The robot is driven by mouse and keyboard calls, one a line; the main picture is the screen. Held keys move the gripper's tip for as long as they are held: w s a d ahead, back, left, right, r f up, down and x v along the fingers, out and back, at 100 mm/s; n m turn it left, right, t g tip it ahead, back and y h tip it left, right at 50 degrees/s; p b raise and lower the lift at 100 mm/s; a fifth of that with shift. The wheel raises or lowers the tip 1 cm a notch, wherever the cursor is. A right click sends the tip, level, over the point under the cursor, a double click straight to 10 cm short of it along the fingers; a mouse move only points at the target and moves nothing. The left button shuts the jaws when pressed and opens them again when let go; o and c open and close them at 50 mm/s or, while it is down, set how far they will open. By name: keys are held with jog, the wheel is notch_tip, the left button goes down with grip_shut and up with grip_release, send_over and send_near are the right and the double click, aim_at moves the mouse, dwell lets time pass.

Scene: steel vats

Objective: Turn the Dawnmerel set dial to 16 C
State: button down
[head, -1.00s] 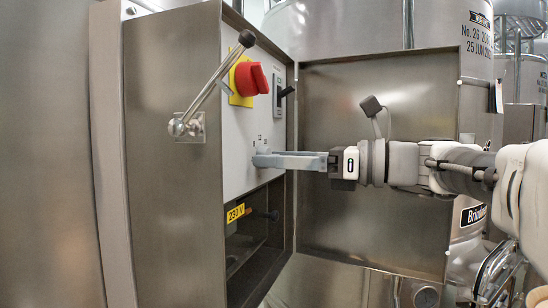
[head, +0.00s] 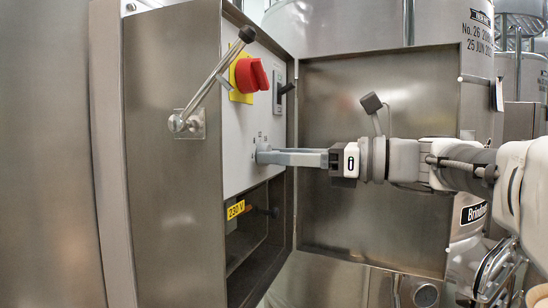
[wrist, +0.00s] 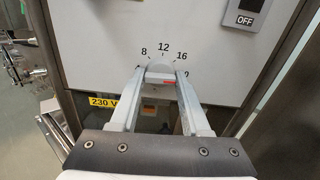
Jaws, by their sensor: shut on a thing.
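The set dial (wrist: 160,72) is a small pale knob on the white panel, with printed marks 8, 12, 16 and a partly covered one around its top. My gripper (wrist: 161,78) is shut on the dial, one finger on each side. A small red mark shows on the dial's near edge; which number the dial points to I cannot tell. In the head view my gripper (head: 262,155) reaches the panel from the right, and its fingers hide the dial. I see no Dawnmerel name.
A red rotary switch (head: 252,75) on a yellow plate sits above on the panel. A lever with a black knob (head: 247,34) juts out at the cabinet's left edge. The open cabinet door (head: 350,225) stands behind my arm. A 230 V label (head: 235,210) is below.

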jog(key=shift+n+b, duration=2.25)
jog(key=shift+n, duration=1.85)
jog(key=shift+c, duration=1.9)
grip_release()
jog(key=v, duration=1.7)
jog(key=shift+d+b, duration=0.25)
jog(key=shift+b, duration=0.1)
